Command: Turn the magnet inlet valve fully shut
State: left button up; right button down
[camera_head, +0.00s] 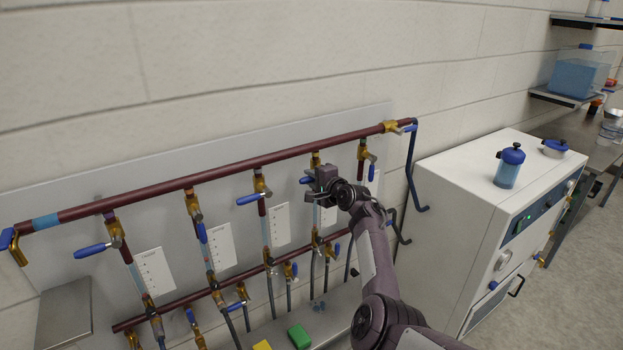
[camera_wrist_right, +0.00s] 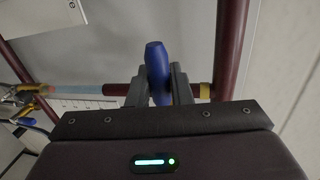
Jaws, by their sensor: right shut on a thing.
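My right gripper (camera_head: 313,182) is at the upper row of valves on the wall panel, at the second valve from the right. In the right wrist view the gripper (camera_wrist_right: 160,88) is shut on a blue valve handle (camera_wrist_right: 157,60), with one finger on each side of it. Which valve is the magnet inlet cannot be read from the labels. My left gripper is not in view.
Other blue-handled valves hang along the upper pipe (camera_head: 230,168), close on both sides. A lower pipe (camera_head: 190,297) carries more valves. A white cabinet (camera_head: 450,190) stands to the right with a blue-capped bottle (camera_head: 509,168) on top. A green block (camera_head: 299,336) lies below.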

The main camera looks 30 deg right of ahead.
jog(key=shift+r, duration=0.2)
jog(key=c, duration=1.4)
grip_release()
jog(key=shift+o, duration=0.2)
jog(key=shift+f, duration=0.1)
jog(key=shift+s, duration=0.1)
jog(key=shift+s, duration=0.2)
jog(key=b+v, duration=0.1)
jog(key=v, duration=0.6)
jog(key=shift+d, duration=0.1)
